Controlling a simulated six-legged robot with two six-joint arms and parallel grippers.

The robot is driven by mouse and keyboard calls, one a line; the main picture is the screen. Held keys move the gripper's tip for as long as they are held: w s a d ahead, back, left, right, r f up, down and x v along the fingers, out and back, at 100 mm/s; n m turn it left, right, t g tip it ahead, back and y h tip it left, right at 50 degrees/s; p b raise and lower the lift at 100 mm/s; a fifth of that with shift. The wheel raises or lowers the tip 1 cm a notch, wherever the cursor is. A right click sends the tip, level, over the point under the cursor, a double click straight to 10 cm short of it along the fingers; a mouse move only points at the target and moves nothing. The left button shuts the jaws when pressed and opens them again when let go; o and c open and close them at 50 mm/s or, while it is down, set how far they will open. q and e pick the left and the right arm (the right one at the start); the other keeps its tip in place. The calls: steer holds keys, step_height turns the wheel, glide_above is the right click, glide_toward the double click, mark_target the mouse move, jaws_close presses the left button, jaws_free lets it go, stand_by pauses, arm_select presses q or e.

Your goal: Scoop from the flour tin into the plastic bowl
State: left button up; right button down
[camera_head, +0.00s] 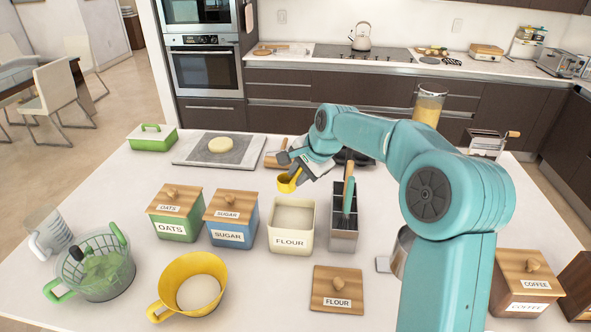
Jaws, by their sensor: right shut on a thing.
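The open flour tin (291,239), cream and labelled FLOUR, stands mid-counter with pale flour (293,216) inside. A yellow plastic bowl (181,267) with a side handle and spout sits in front and to the left, with white content in it. My right gripper (293,168) is shut on a small yellow scoop (288,183). The scoop shows just above the tin's back edge in the picture, apart from the flour. Whether it holds flour cannot be told. The tin's wooden lid (337,290) lies on the counter in front. My left gripper is not in view.
Sugar tin (231,220) and oats tin (175,214) stand left of the flour tin. A utensil holder (344,222) stands close on its right. A green colander (95,275) and a clear jug (48,233) are at the left. The counter between bowl and lid is clear.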

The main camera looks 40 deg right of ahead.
steer(key=shift+f, duration=0.4)
step_height(320, 180, down, 13)
steer(key=b, duration=1.1)
steer(key=shift+s, duration=0.25)
steer(key=shift+w, duration=0.15)
